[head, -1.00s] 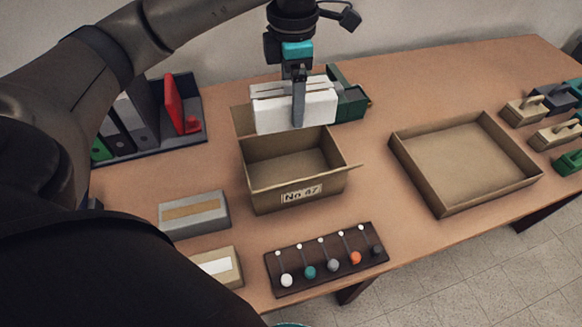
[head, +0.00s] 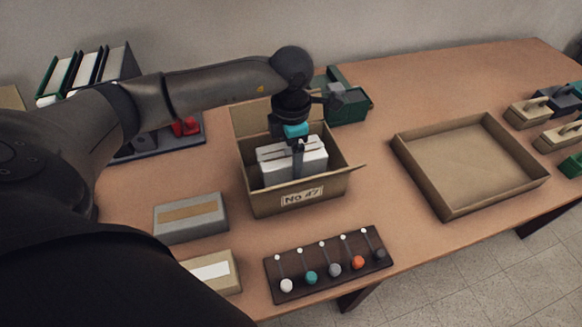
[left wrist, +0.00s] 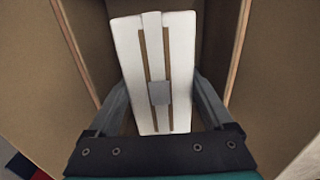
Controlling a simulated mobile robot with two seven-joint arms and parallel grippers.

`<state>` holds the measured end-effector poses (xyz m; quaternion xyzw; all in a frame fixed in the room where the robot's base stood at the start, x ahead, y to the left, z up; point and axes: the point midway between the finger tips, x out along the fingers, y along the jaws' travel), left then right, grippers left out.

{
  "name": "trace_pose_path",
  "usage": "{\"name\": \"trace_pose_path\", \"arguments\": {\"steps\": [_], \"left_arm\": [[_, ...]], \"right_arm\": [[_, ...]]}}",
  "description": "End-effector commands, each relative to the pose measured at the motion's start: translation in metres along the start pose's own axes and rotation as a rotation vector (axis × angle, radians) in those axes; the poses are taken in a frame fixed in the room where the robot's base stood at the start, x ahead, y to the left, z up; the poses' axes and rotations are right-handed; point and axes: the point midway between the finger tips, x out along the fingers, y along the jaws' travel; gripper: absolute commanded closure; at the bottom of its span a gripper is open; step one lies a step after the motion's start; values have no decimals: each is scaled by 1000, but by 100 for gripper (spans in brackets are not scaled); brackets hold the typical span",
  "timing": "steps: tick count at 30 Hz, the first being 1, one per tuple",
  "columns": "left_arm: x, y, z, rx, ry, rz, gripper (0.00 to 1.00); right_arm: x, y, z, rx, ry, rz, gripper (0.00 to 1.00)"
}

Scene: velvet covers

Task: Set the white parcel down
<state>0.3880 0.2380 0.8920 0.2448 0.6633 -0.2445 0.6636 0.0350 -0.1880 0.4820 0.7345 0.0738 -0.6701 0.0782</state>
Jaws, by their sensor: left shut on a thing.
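The white parcel (head: 308,165) is inside the open cardboard box labelled No 47 (head: 259,203), with its top near the level of the box rim. My left gripper (head: 297,160) reaches down into the box from above and is shut on the parcel. In the left wrist view the parcel (left wrist: 183,60) stands between the two fingers, with box walls on both sides. The parcel's underside is hidden, so I cannot tell whether it touches the box floor. My right gripper is not in view.
An empty shallow tray (head: 478,198) lies to the right. A dark rack with coloured balls (head: 278,268) lies in front of the box. A grey parcel (head: 165,229) and a tan parcel (head: 234,279) lie at left. A green device (head: 352,104) stands behind.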

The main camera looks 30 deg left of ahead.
Motion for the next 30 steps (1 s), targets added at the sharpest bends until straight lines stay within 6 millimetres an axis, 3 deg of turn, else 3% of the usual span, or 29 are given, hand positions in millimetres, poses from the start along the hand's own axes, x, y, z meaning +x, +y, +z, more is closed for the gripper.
{"name": "trace_pose_path", "arguments": {"steps": [8,20,21,24,30], "left_arm": [[38,0,0,-1,0,0,100],[43,0,0,0,-1,1,100],[42,0,0,0,1,0,11],[42,0,-1,0,2,0,0],[42,0,-1,0,2,0,0]], "right_arm": [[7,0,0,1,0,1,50],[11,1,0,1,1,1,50],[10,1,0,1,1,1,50],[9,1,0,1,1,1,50],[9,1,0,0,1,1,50]]}}
